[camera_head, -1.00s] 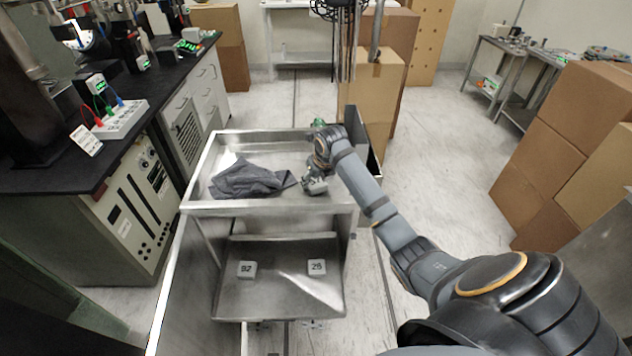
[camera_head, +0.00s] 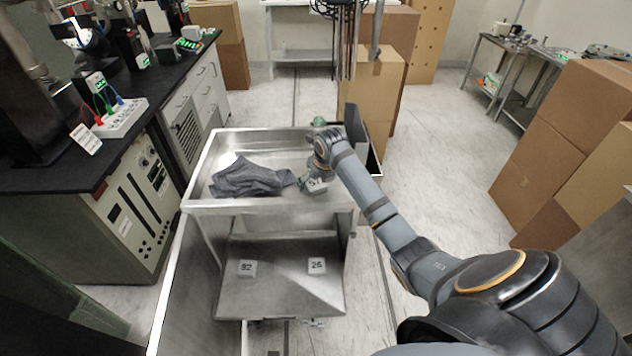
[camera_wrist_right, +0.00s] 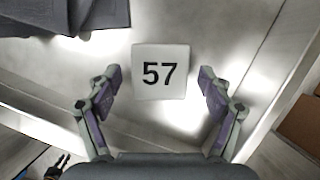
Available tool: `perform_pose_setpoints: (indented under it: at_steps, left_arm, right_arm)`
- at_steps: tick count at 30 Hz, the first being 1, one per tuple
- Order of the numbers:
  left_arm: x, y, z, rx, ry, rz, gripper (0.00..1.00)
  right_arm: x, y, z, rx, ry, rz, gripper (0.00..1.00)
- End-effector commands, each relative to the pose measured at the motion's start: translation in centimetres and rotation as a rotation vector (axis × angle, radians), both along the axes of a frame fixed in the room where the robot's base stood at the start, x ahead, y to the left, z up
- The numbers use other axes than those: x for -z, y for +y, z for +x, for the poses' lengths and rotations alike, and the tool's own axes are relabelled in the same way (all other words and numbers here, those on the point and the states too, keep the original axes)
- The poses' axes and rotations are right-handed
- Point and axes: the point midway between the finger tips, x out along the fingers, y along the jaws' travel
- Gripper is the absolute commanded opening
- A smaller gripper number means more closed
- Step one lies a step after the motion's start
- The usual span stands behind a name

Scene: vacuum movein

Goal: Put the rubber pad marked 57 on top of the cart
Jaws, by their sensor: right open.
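The pale square rubber pad marked 57 (camera_head: 316,186) lies on the upper tray of the metal cart (camera_head: 270,207), near its right side. In the right wrist view the pad (camera_wrist_right: 160,72) lies with its number facing up on the shiny metal. My right gripper (camera_wrist_right: 157,77) is open, its two purple-padded fingers either side of the pad, with visible gaps to it. In the head view my right gripper (camera_head: 308,181) is over the tray beside the pad and partly covers it. My left gripper is not in view.
A crumpled dark grey cloth (camera_head: 250,178) lies on the tray left of the pad. The lower shelf (camera_head: 280,290) holds pads marked 92 (camera_head: 247,268) and 26 (camera_head: 317,265). A black bench (camera_head: 45,170) stands left; cardboard boxes (camera_head: 560,140) stand right.

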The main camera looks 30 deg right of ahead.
Motion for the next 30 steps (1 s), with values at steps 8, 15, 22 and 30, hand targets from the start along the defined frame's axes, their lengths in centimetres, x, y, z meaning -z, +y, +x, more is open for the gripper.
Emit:
perform_pose_setpoints:
  at_steps: [8, 15, 22, 30]
  left_arm:
    - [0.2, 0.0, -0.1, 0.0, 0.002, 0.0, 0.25]
    - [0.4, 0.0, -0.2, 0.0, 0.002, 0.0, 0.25]
    - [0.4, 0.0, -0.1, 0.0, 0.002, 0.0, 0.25]
    - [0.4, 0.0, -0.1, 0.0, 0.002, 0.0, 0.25]
  right_arm:
    - [-5.8, 0.2, -2.3, -0.002, -0.006, -0.007, 0.8]
    - [-10.0, 0.5, -4.0, -0.001, -0.005, -0.003, 0.8]
    - [-11.0, 0.7, -4.5, 0.0, -0.001, -0.001, 0.8]
    - [-11.0, 0.7, -4.5, -0.001, -0.002, -0.001, 0.8]
